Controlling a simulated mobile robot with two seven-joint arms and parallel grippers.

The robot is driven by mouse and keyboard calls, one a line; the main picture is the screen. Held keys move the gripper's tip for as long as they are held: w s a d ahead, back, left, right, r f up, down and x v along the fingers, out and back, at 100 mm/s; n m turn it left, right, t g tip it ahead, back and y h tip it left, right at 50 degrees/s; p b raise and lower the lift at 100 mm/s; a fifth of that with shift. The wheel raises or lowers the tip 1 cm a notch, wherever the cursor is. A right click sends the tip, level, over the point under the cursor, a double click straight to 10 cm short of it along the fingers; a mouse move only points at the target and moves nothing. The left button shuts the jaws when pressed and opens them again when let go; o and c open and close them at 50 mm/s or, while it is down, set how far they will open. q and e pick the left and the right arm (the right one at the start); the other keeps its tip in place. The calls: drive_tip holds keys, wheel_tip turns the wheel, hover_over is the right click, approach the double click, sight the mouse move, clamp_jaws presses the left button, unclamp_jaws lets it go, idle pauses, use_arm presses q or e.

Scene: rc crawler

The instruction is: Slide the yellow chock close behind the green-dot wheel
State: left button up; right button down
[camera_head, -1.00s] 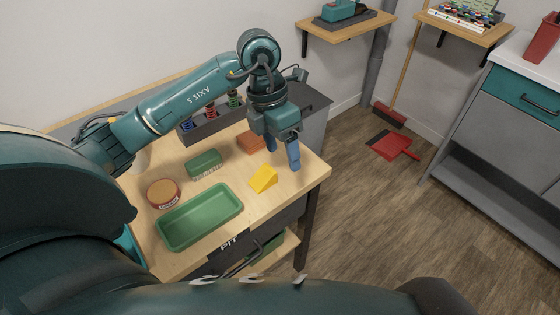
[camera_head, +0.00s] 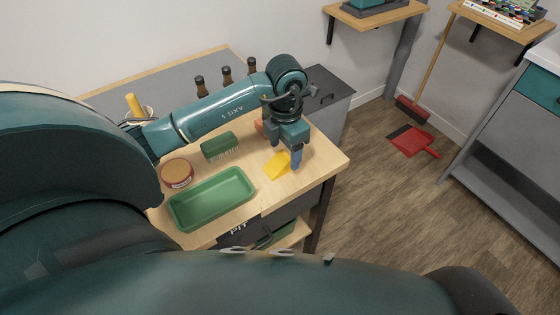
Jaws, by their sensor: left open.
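The yellow chock (camera_head: 277,166) lies on the wooden workbench top (camera_head: 315,162), near the bench's right side. My left gripper (camera_head: 286,155) points down over the bench just behind and right of the chock. It is open. One blue finger is beside the chock's right end, and I cannot tell whether they touch. The other finger is largely hidden. No wheel with a green dot shows in this view. My right gripper is not in view.
A green tray (camera_head: 211,199), a green brush (camera_head: 219,146) and a round tin (camera_head: 177,173) stand left of the chock. An orange-red block (camera_head: 259,129) is behind it. Dark-topped upright parts (camera_head: 227,75) stand behind my arm. A red dustpan (camera_head: 411,141) lies on the floor.

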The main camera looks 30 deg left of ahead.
use_arm(q)
wheel_tip(320, 180, down, 2)
drive_tip(key=c, duration=1.1)
drive_tip(key=shift+r, duration=0.1)
